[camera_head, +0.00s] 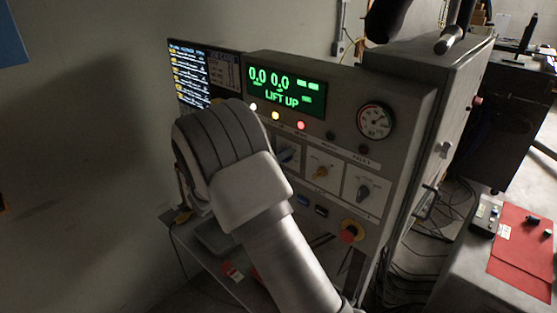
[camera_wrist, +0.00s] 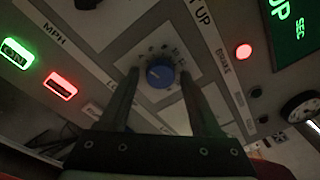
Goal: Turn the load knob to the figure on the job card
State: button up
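In the wrist view a round blue knob (camera_wrist: 160,74) sits on a pale plate with a ring of small marks too small to read. Its white pointer faces left in that view. My gripper (camera_wrist: 159,82) is open, with one finger on each side of the knob and a gap visible on both sides. In the head view the blue knob (camera_head: 287,154) shows partly beside my wrist, left of an orange knob (camera_head: 320,172) and a dark knob (camera_head: 363,192). My fingers are hidden there.
The console's green display (camera_head: 284,83) reads "LIFT UP". A screen (camera_head: 190,75) with yellow and white rows stands left of it. A round gauge (camera_head: 376,121) and a red stop button (camera_head: 348,234) are on the right. A red folder (camera_head: 523,247) lies on the bench at right.

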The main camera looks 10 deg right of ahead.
grip_shut()
jog(key=shift+m, duration=0.3)
jog(key=m+b, duration=1.4)
jog(key=b, duration=0.3)
jog(key=m+t+y+b, duration=0.1)
jog(key=m+b, duration=1.2)
jog(key=b, duration=0.4)
jog(key=shift+m+y, duration=0.3)
jog(key=shift+m, duration=0.1)
jog(key=shift+r+b, duration=0.1)
jog(key=shift+b, duration=0.2)
